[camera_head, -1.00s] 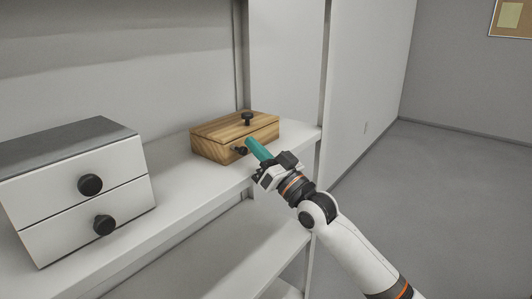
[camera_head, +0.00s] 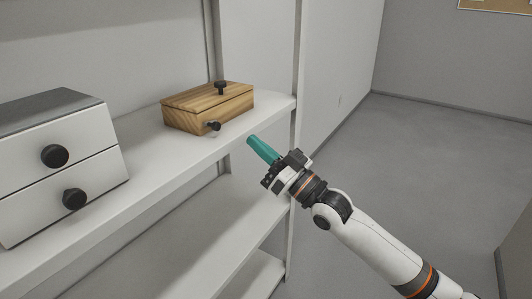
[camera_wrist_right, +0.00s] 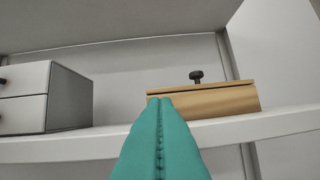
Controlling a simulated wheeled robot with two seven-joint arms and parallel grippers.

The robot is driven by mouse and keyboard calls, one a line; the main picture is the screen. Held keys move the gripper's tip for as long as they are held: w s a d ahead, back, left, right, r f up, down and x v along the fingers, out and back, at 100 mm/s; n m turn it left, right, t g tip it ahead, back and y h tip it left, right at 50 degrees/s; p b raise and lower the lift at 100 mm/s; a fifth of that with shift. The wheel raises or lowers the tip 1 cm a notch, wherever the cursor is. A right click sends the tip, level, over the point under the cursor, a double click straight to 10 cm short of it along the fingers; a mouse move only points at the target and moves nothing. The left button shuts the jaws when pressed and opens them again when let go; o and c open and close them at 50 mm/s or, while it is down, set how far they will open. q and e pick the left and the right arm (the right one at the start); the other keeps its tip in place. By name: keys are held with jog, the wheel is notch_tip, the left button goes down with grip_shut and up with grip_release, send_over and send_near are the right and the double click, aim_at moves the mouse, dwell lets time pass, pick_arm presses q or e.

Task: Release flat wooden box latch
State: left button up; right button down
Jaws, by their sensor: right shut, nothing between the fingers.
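The flat wooden box (camera_head: 205,108) stands on the upper shelf in the head view, its lid down as far as I can see. A black knob (camera_head: 220,87) stands on its lid, and a smaller black knob-like latch (camera_head: 214,126) sticks out of its front. My right gripper (camera_head: 250,140) has teal fingers, shut and empty, in front of the shelf edge, to the right of the latch and apart from it. In the right wrist view the shut fingers (camera_wrist_right: 160,102) cover the box's lower left part; the box (camera_wrist_right: 215,101) and its lid knob (camera_wrist_right: 196,76) show behind, the latch is hidden. My left gripper is not in view.
A white two-drawer unit (camera_head: 60,160) with round black knobs stands left on the same shelf (camera_head: 150,188). A shelf post (camera_head: 299,120) rises right of the box. A lower shelf (camera_head: 225,245) lies beneath. Open floor is at right.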

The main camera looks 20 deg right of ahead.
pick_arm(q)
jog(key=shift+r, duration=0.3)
pick_arm(e)
jog(key=shift+v, duration=1.1)
